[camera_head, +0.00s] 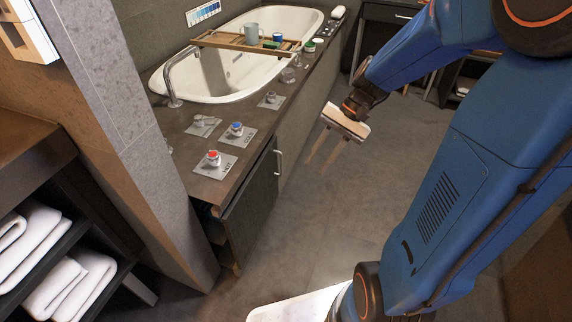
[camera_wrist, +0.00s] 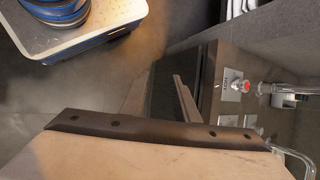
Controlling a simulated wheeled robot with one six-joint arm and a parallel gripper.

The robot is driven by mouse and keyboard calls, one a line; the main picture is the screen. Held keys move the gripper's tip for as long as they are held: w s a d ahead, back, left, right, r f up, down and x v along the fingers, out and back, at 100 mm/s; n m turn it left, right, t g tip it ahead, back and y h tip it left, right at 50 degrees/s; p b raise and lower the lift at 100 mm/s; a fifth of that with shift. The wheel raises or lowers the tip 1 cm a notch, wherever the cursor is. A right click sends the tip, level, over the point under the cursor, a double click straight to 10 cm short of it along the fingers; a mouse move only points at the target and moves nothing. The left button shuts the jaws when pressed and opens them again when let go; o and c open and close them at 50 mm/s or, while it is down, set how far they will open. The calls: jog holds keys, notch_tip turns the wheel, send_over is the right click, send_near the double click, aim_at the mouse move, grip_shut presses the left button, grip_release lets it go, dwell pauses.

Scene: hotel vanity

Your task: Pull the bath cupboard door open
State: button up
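The dark bath cupboard door (camera_head: 252,208) is below the near end of the bath counter. Its pale upright handle (camera_head: 278,163) is at the far end, beside the bath panel. A dark gap shows between the door and the counter at the near end, but I cannot tell how far the door is open. My gripper (camera_head: 320,161) is to the right of the handle, over the floor and apart from it. Its two fingers are spread and empty, pointing down and left.
The counter (camera_head: 190,147) carries tap plates with a red knob (camera_head: 213,158) and a blue knob (camera_head: 236,128). The white bathtub (camera_head: 235,75) has a wooden tray (camera_head: 245,43) across it. Shelves with towels (camera_head: 70,285) stand at left. The floor (camera_head: 310,225) beside the door is clear.

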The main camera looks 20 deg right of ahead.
jog(key=w+d+f+m+t+y, duration=0.1)
jog(key=w+d+f+m+y, duration=0.25)
jog(key=w+f, duration=0.3)
jog(key=w+d+f+m+t+y, duration=0.1)
jog(key=w+d+f+m+y, duration=0.1)
jog(key=w+f+m+y, duration=0.35)
jog(key=w+d+f+m+t, duration=0.4)
jog(key=w+f, duration=0.1)
jog(key=f, duration=0.4)
jog(key=w+d+f+m+t, duration=0.3)
jog(key=w+d+f+m, duration=0.15)
jog(key=f, duration=0.45)
jog(key=r+x, duration=0.1)
jog(key=x, duration=1.6)
jog(key=shift+r+n+y, duration=0.35)
jog(key=shift+n+y, duration=0.05)
jog(key=shift+n, duration=0.05)
jog(key=shift+a, duration=0.15)
grip_shut()
